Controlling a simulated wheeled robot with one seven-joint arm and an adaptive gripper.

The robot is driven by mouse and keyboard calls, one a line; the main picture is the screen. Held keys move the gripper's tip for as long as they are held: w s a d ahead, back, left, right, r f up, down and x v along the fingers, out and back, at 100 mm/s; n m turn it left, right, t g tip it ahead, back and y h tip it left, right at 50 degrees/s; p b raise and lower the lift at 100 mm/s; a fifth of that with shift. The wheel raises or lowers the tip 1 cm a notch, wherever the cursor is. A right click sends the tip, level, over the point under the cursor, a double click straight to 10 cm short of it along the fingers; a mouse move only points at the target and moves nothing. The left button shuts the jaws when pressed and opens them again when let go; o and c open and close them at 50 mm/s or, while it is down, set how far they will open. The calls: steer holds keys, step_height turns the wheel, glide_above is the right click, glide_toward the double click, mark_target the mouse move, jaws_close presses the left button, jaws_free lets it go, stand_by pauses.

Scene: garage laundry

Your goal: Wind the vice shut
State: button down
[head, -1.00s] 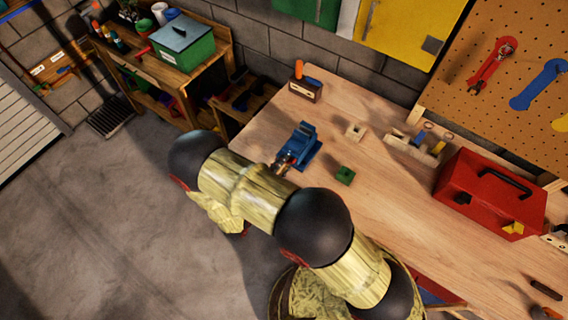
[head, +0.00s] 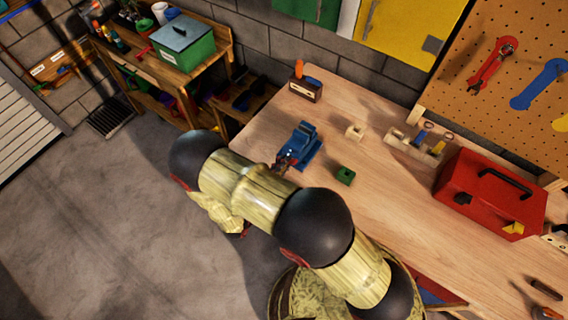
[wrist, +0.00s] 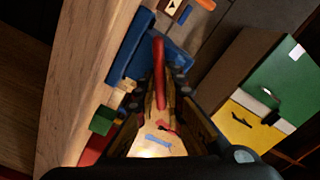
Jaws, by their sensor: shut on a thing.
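The blue vice (head: 302,143) stands on the wooden workbench (head: 370,225) near its left edge. In the wrist view the vice (wrist: 130,52) is at upper left, with a red bar (wrist: 158,70) running from it toward my gripper. My gripper (wrist: 163,100) is shut on this red bar, which looks like the vice's handle. In the head view my arm hides most of the gripper and the front of the vice. How far apart the vice jaws are cannot be told.
A green block (head: 345,176) and a pale block (head: 354,132) lie right of the vice. A red toolbox (head: 490,195) and a wooden tool holder (head: 412,148) stand further right. A small box with an orange-handled item (head: 305,88) is behind. Bare bench lies between them.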

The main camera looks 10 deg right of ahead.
steer(key=m, duration=0.4)
steer(key=m+b, duration=0.1)
steer(key=m, duration=0.2)
steer(key=shift+d+f, duration=0.1)
steer(key=shift+f, duration=0.2)
steer(key=m, duration=0.3)
steer(key=shift+f+m+b, duration=0.1)
steer(key=shift+m+b, duration=0.3)
steer(key=m+b, duration=0.1)
steer(key=m, duration=0.2)
steer(key=shift+f+m, duration=0.1)
steer(key=shift+m, duration=0.2)
steer(key=m+b, duration=0.1)
steer(key=m, duration=0.2)
steer(key=shift+m, duration=0.3)
steer(key=m, duration=0.1)
steer(key=m+b, duration=0.1)
steer(key=m, duration=0.1)
steer(key=shift+w+a+m+b, duration=0.15)
steer(key=shift+a+m+b, duration=0.1)
steer(key=shift+m+b, duration=0.15)
steer(key=m+b, duration=0.1)
steer(key=m, duration=0.3)
steer(key=shift+w+b, duration=0.1)
steer(key=shift+b, duration=0.3)
steer(key=shift+a+m+b, duration=0.1)
steer(key=shift+m+b, duration=0.35)
steer(key=shift+m, duration=0.75)
